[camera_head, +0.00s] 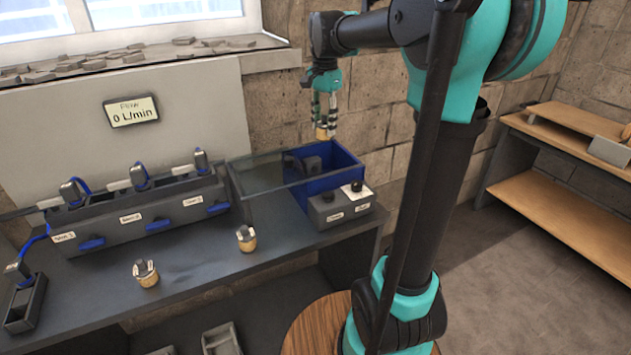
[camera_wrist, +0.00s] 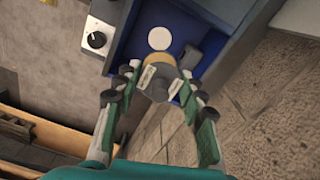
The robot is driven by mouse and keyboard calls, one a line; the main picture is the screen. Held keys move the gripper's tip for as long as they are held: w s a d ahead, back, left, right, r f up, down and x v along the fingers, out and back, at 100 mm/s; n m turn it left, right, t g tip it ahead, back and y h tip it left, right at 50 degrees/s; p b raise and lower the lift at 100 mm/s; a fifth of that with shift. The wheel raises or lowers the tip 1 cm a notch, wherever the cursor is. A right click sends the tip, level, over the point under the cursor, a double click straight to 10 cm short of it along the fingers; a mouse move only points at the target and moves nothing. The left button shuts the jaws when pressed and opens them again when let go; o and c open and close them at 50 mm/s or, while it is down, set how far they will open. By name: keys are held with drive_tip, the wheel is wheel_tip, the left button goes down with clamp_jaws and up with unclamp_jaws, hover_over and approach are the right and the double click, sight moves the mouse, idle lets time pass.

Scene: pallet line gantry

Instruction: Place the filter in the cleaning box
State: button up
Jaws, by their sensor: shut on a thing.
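My gripper (camera_head: 325,108) is shut on a filter (camera_head: 321,132), a small piece with a tan base and a grey top. The filter hangs base down above the blue cleaning box (camera_head: 347,174) at the back right of the bench, apart from it. In the wrist view my gripper (camera_wrist: 160,85) has its fingers around the grey part, with the tan base (camera_wrist: 158,59) toward the box (camera_wrist: 122,38). The box is open on top there; a dark fitting and a white disc show inside. Two similar filters stand on the bench, one at the front (camera_head: 146,274) and one farther right (camera_head: 246,239).
A glass-walled section (camera_head: 262,180) adjoins the box on the left. A grey control box (camera_head: 338,207) with knobs stands in front. A grey filter housing row (camera_head: 140,215) with blue handles fills the bench's left. The wall display (camera_head: 132,111) reads 0 L/min.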

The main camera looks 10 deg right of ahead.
sight(324, 141)
wheel_tip(324, 141, down, 18)
idle(0.5)
drive_tip(key=shift+f, duration=0.1)
drive_tip(key=shift+f, duration=0.15)
drive_tip(key=o, duration=1.3)
wheel_tip(324, 141, up, 13)
drive_tip(key=shift+f, duration=0.2)
